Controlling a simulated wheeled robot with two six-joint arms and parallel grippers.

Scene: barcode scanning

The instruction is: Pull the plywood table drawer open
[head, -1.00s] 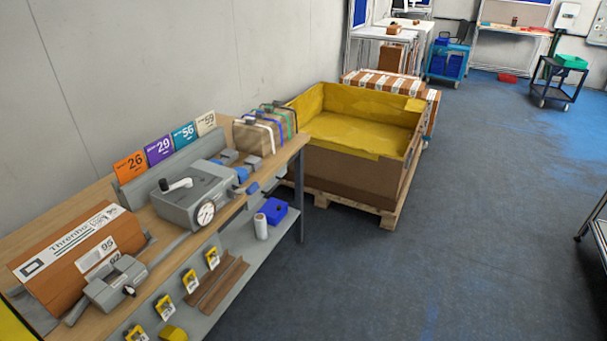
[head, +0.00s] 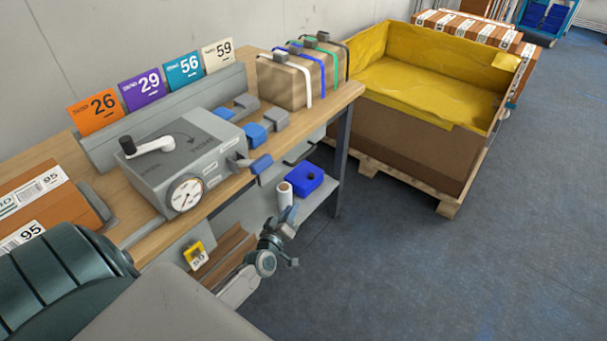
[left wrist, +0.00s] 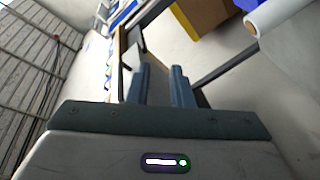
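The plywood table (head: 225,205) runs from the lower left to the middle of the head view, with a light wood top. The drawer front itself is hard to make out. My left gripper (head: 285,240) is in front of the table, below and to the left of that bar and apart from it. In the left wrist view, its two fingers (left wrist: 160,86) stand apart with nothing between them. My right gripper is not in view.
A grey device with a dial (head: 185,165) and a strapped carton (head: 295,85) stand on the table. A white roll (head: 285,194) and a blue box (head: 306,179) sit on the lower shelf. A yellow-lined crate (head: 415,145) on a pallet stands beyond. The floor at right is clear.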

